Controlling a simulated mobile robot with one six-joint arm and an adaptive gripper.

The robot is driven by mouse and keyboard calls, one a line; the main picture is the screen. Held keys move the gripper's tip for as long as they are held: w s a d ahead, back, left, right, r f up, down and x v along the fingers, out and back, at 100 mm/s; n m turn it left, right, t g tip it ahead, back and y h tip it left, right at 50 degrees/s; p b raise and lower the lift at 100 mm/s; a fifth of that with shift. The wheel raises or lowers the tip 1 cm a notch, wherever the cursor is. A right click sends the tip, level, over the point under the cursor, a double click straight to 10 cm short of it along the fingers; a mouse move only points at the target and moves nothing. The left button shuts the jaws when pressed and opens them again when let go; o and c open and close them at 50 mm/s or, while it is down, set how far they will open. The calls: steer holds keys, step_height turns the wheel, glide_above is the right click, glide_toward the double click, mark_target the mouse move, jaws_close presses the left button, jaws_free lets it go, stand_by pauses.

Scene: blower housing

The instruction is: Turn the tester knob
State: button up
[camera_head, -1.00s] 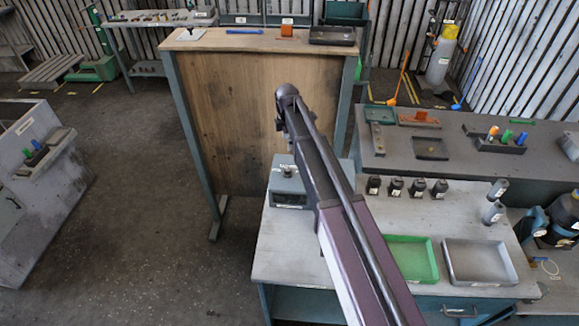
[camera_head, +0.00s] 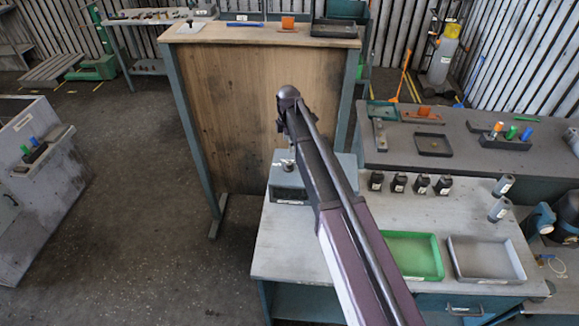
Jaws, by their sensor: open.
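The tester appears to be the grey-teal box (camera_head: 287,190) on the left back corner of the light grey bench, with a pale label on its front. A small light grey part on its top (camera_head: 287,163) looks like the knob, but it is too small and too close to my arm to be sure. My arm rises from the bottom of the view and crosses the right part of the box. Its rounded dark end stands in front of the wooden panel. My gripper's fingers do not show.
The bench (camera_head: 340,240) also holds several black bottles (camera_head: 398,183), a green tray (camera_head: 413,256), a grey tray (camera_head: 486,260) and two grey cylinders (camera_head: 502,186). A wooden panel (camera_head: 235,120) stands behind the tester. Open floor (camera_head: 130,220) lies left of the bench.

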mark_target(288, 163)
steer(key=shift+f+b, duration=4.6)
steer(key=shift+f, duration=0.35)
jaws_close()
